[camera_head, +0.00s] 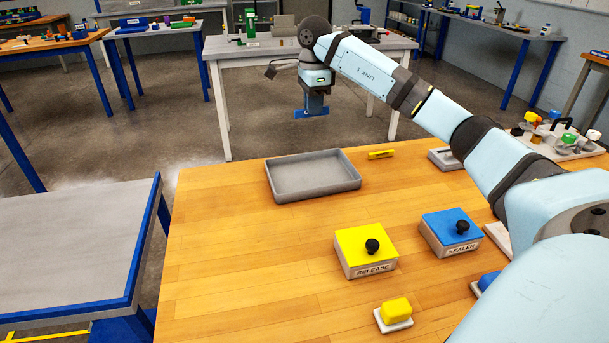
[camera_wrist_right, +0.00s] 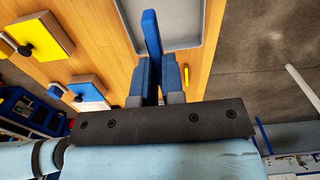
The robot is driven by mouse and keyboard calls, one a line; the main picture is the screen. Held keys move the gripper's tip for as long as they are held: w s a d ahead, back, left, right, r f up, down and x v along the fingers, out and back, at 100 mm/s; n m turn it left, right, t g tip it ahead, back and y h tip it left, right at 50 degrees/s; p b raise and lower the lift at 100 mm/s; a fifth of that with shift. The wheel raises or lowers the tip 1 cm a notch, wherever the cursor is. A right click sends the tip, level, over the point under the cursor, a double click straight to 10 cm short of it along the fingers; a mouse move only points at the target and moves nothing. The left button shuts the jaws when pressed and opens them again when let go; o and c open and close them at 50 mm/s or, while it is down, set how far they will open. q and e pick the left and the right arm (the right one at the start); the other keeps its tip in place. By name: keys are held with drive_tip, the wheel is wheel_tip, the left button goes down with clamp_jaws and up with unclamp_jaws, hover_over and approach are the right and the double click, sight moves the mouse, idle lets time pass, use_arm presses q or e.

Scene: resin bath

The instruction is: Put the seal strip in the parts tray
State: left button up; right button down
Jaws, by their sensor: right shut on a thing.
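My right gripper (camera_head: 312,92) is shut on a blue strip, which I take to be the seal strip (camera_head: 311,112). In the right wrist view the strip (camera_wrist_right: 152,35) sticks out past the blue fingers of the gripper (camera_wrist_right: 156,72). The tray also shows in the right wrist view (camera_wrist_right: 187,40), behind the strip. My left gripper is not in view.
A small yellow bar (camera_head: 381,154) lies right of the tray. A yellow block (camera_head: 396,310) sits in front. The table's left part is clear.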

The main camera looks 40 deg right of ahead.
sight(313, 177)
wheel_tip(313, 177, down, 19)
drive_tip(key=shift+d+r+b, duration=0.1)
drive_tip(key=shift+b, duration=0.85)
drive_tip(key=shift+f, duration=0.2)
drive_tip(key=c, duration=1.2)
unclamp_jaws()
drive_tip(key=shift+r, duration=0.15)
wheel_tip(313, 177, up, 12)
drive_tip(key=shift+r+p, duration=0.1)
drive_tip(key=shift+p, duration=0.6)
